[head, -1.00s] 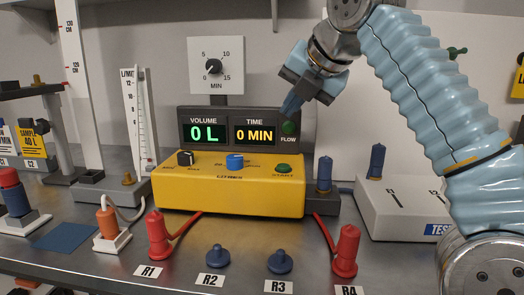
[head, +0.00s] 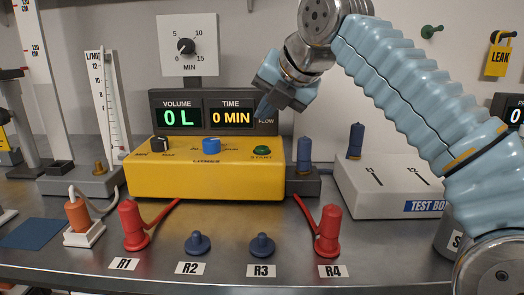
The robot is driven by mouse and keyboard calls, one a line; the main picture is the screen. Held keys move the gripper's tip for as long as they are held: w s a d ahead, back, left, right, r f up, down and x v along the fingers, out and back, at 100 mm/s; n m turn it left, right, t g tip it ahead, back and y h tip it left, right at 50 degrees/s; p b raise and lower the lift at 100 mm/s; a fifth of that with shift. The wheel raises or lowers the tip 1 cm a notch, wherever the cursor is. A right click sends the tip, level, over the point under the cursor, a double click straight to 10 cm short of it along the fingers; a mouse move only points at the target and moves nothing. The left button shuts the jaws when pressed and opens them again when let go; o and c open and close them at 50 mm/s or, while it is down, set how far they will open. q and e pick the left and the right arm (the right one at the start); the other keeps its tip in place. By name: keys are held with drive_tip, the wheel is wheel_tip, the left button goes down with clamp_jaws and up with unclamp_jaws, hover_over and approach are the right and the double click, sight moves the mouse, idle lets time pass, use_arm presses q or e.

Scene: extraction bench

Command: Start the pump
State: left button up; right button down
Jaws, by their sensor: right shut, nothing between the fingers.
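The yellow pump box (head: 205,185) stands on the grey bench, with a green START button (head: 261,151) at the right of its top, a blue knob (head: 211,145) in the middle and a black knob (head: 160,143) at left. The display (head: 214,113) behind it reads VOLUME 0 L and TIME 0 MIN. My left gripper is not in view.
A dial panel (head: 187,45) rises behind the display. A blue plug (head: 304,148) stands right of the pump, beside a white test box (head: 390,190). Red plugs with hoses stand at R1 (head: 132,228) and R4 (head: 328,232).

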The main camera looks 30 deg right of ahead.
sight(266, 149)
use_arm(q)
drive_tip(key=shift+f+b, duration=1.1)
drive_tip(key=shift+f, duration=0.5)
use_arm(e)
drive_tip(key=shift+f, duration=1.8)
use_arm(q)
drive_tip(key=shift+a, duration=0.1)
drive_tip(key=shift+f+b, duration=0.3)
use_arm(e)
drive_tip(key=shift+f, duration=0.4)
use_arm(q)
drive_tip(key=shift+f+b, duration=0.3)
drive_tip(key=shift+b, duration=0.05)
use_arm(e)
drive_tip(key=shift+f, duration=0.4)
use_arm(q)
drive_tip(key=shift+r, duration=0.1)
use_arm(e)
drive_tip(key=shift+r, duration=0.1)
use_arm(q)
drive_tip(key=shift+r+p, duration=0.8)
drive_tip(key=shift+p, duration=0.15)
use_arm(e)
drive_tip(key=shift+r, duration=0.75)
